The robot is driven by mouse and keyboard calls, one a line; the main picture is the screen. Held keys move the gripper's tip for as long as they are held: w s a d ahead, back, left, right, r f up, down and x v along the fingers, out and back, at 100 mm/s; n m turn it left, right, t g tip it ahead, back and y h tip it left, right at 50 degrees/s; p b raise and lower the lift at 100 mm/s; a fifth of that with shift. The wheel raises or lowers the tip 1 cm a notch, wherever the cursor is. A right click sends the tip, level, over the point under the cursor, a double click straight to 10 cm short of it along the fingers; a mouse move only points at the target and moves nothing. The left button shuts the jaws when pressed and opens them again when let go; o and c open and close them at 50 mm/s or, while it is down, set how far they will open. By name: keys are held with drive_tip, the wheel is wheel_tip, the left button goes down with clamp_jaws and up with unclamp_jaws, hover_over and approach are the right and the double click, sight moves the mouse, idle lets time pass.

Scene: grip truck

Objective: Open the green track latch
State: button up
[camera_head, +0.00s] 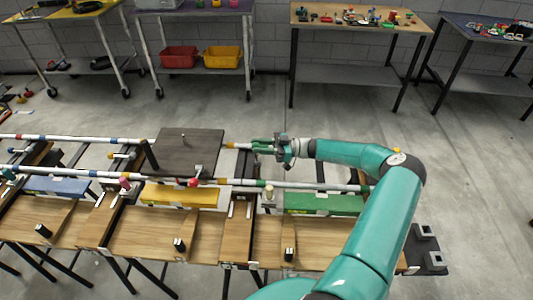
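A long green block (324,203) lies along the near rail on the right part of the wooden track bench, the green part of the track I can make out; which piece of it is the latch is too small to tell. My gripper (262,146) is over the far rail, pointing left, up and left of the green block and apart from it. Its fingers are small, and green parts around them blend with the rail, so I cannot tell whether it is open or holding something. My teal arm hides the right end of the near rail and some bench.
A dark square platform (188,150) sits across the rails left of my gripper. A yellow block (180,195) and a blue block (57,186) lie farther left. A cream knob (269,191) stands by the near rail.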

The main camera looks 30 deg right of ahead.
drive_tip(key=s+a+r, duration=0.2)
drive_tip(key=s+r, duration=0.3)
drive_tip(key=s, duration=0.1)
drive_tip(key=s+a+r, duration=0.2)
drive_tip(key=s+r, duration=0.3)
drive_tip(key=s, duration=0.2)
drive_tip(key=shift+s+a+r, duration=0.15)
drive_tip(key=shift+a, duration=0.1)
drive_tip(key=shift+a, duration=0.1)
drive_tip(key=s+a+f+m+g+h, duration=0.45)
drive_tip(key=s+a+g+h, duration=0.25)
drive_tip(key=a+g+h, duration=0.4)
drive_tip(key=s+a+r+m+t+h, duration=0.2)
drive_tip(key=s+r+m+t+h, duration=0.1)
drive_tip(key=r, duration=0.7)
drive_tip(key=s+a+r+m+t+h, duration=0.2)
drive_tip(key=s+r+m+t+h, duration=0.2)
drive_tip(key=r, duration=0.6)
drive_tip(key=shift+s+m+t+h, duration=0.3)
drive_tip(key=shift+s+m+t, duration=0.55)
drive_tip(key=shift+s, duration=0.3)
